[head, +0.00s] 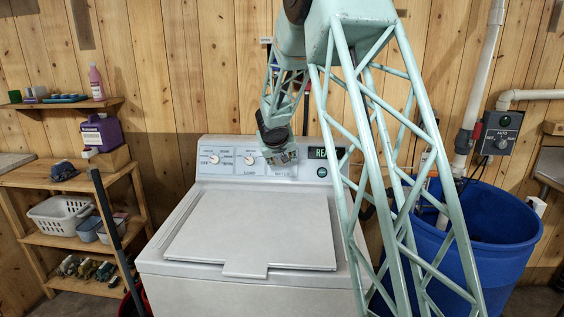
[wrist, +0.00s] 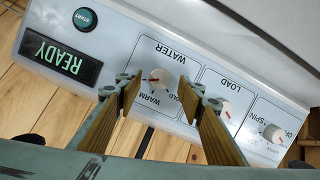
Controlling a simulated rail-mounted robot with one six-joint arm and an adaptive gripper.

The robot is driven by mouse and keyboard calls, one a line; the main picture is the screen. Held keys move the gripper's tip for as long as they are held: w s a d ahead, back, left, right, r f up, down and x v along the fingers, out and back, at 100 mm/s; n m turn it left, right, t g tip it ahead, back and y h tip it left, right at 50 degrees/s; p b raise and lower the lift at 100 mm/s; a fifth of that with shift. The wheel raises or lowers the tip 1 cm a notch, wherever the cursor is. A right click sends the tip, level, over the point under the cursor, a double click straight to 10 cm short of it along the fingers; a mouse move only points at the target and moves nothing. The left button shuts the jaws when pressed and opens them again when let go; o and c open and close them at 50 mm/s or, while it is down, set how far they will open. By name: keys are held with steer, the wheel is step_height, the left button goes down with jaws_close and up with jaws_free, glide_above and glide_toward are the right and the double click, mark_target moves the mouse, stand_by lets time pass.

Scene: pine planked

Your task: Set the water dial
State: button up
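The water dial (wrist: 160,78) is a small pale knob with a red mark, on the washer's panel above the word WATER. WARM and COLD labels sit beside it in the upside-down wrist view, and the red mark seems to lie on the knob's left side there. My gripper (wrist: 158,92) is open, with one tan-padded finger on each side of the dial and gaps between. Whether the fingertips reach down around the knob is hard to tell. In the head view my gripper (head: 284,157) is at the panel of the white washer (head: 250,232) and hides the dial.
The load dial (wrist: 226,109) is close beside the right finger in the wrist view; the spin dial (wrist: 272,133) is farther right. A READY display (wrist: 60,60) and START button (wrist: 85,18) lie left. A blue barrel (head: 500,225) stands right of the washer, wooden shelves (head: 75,182) left.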

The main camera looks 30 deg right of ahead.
steer(key=v, duration=0.9)
stand_by(0.8)
steer(key=s+a+r+g, duration=0.15)
steer(key=s+r, duration=0.25)
steer(key=s, duration=0.6)
steer(key=s+a+r, duration=0.2)
steer(key=s+r, duration=0.2)
steer(key=s, duration=0.6)
steer(key=s+a+r+g, duration=0.15)
steer(key=s+r, duration=0.25)
steer(key=s, duration=0.6)
steer(key=s+a+f+n+y, duration=0.1)
steer(key=s+a, duration=0.5)
steer(key=s, duration=0.5)
steer(key=s+a+f+g+y, duration=0.1)
steer(key=s+a, duration=0.5)
steer(key=s, duration=0.6)
steer(key=s+a+f+n+y, duration=0.1)
steer(key=s+a+f+y, duration=0.2)
steer(key=s, duration=0.9)
steer(key=a, duration=0.3)
steer(key=shift+a+n+p, duration=0.25)
steer(key=shift+n+p, duration=0.05)
steer(key=shift+p, duration=0.05)
steer(key=shift+w+d, duration=0.1)
steer(key=shift+d, duration=0.05)
